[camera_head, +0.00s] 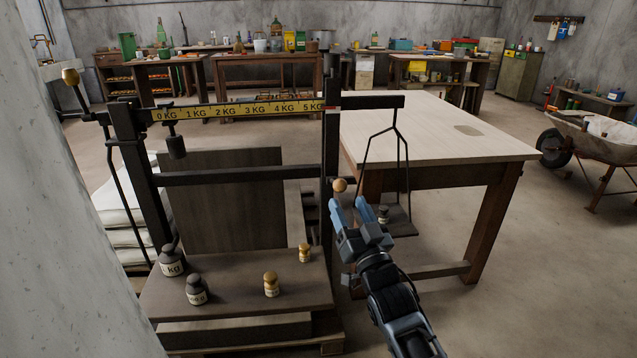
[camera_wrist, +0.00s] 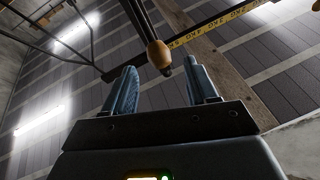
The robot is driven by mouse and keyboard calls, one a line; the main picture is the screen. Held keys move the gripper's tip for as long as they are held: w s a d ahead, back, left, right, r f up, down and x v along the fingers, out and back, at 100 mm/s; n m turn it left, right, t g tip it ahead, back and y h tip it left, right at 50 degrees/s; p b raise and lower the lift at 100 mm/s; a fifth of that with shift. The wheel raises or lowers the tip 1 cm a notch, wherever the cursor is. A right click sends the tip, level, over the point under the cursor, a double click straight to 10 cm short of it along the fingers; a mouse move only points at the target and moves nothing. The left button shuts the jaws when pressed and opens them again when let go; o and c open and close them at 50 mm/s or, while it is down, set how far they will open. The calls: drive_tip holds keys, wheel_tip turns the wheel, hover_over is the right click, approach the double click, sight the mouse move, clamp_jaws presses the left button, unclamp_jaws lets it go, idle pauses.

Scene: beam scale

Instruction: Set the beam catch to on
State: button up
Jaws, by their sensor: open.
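The beam scale has a dark frame with a yellow graduated beam (camera_head: 240,110), marked 0 to 5 KG. A round wooden knob (camera_head: 340,185) sits by the right post, just above my fingertips; I take it as the catch's handle. In the wrist view the knob (camera_wrist: 159,54) is on a dark rod and appears in the gap between the fingertips, touching neither visibly. My gripper (camera_head: 348,204) is open and empty, pointing up at the knob; its two blue fingers also show in the wrist view (camera_wrist: 161,75). The catch's setting cannot be read.
A weight pan (camera_head: 400,224) hangs right of my gripper, with a small weight on it. Several weights, including a dark one (camera_head: 197,290), stand on the scale platform (camera_head: 235,310). A wooden table (camera_head: 440,130) stands close on the right.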

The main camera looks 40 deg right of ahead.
sight(336, 185)
drive_tip(key=shift+p+x, duration=0.35)
drive_tip(key=shift+x, duration=3.95)
drive_tip(key=shift+s+d+r, duration=0.1)
drive_tip(key=shift+c, duration=0.4)
clamp_jaws()
